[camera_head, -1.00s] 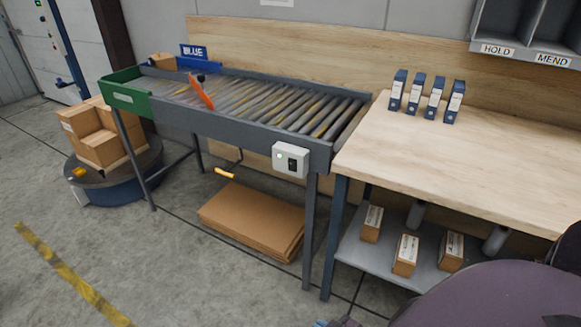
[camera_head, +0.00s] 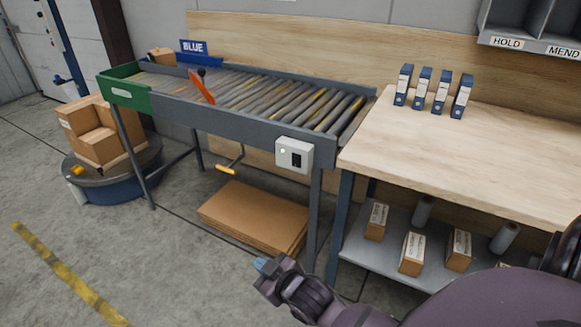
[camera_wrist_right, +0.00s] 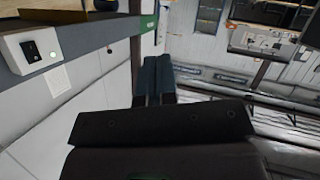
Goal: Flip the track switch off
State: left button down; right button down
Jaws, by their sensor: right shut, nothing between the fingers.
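The track switch is a black rocker on a pale grey box (camera_head: 294,155) with a lit green lamp, fixed to the front rail near the right end of the roller track (camera_head: 270,98). The box also shows at the upper left of the right wrist view (camera_wrist_right: 32,50). My right gripper (camera_head: 262,265) is at the bottom middle of the head view, shut and empty, below and left of the box and apart from it. Its fingers (camera_wrist_right: 153,80) are together in the right wrist view. My left gripper is not in view.
A wooden bench (camera_head: 450,150) with several blue binders stands right of the track. Flat cardboard (camera_head: 250,215) lies on the floor below the track. An orange lever (camera_head: 201,88) stands on the track. A round cart (camera_head: 120,180) with boxes is at left.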

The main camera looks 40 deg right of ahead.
jog(key=w+d+r+n+h+b, duration=0.15)
jog(key=w+n+h, duration=0.3)
jog(key=w, duration=0.55)
jog(key=w+d+n+h+b, duration=0.2)
jog(key=w+d+n+h, duration=0.15)
jog(key=w+n, duration=0.4)
jog(key=s+d+r+n+g+h, duration=0.2)
jog(key=d+n+g+h, duration=0.4)
jog(key=h, duration=0.5)
jog(key=shift+s+d+r+g, duration=0.2)
jog(key=shift+d+r+g, duration=0.2)
jog(key=shift+d, duration=0.65)
jog(key=shift+n, duration=0.3)
